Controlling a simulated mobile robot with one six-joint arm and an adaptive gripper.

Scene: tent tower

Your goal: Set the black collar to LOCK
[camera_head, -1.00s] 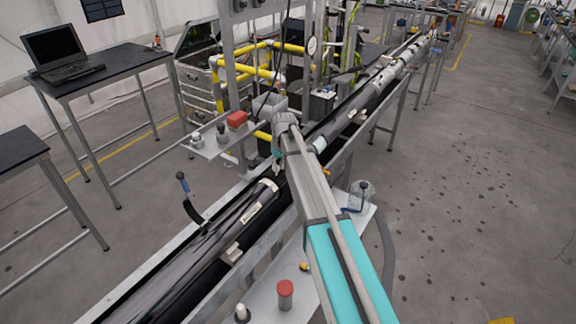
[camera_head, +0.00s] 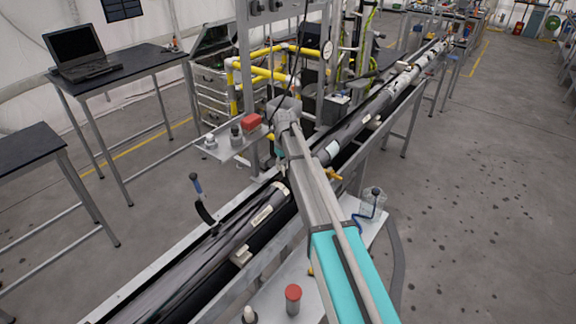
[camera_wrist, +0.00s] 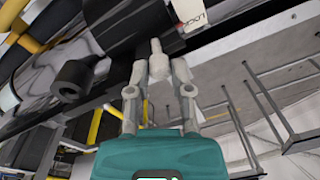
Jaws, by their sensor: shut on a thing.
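In the wrist view a thick black collar (camera_wrist: 112,22) lies across the top left. A pale grey peg (camera_wrist: 158,58) stands out at its edge, between the two fingers of my gripper (camera_wrist: 158,78). My gripper is shut on this peg. A white plate with LOCK lettering (camera_wrist: 189,14), turned in the picture, sits just right of the collar. In the head view my gripper is mostly hidden behind my own arm, over the long black tube (camera_head: 225,235). The collar cannot be made out there.
A small shelf (camera_head: 232,150) with a red block (camera_head: 250,122) stands left of my arm. A blue-handled lever (camera_head: 197,188) rises beside the tube. A red-topped jar (camera_head: 293,298) and a clear jar (camera_head: 372,203) stand on the lower shelf. The floor on the right is open.

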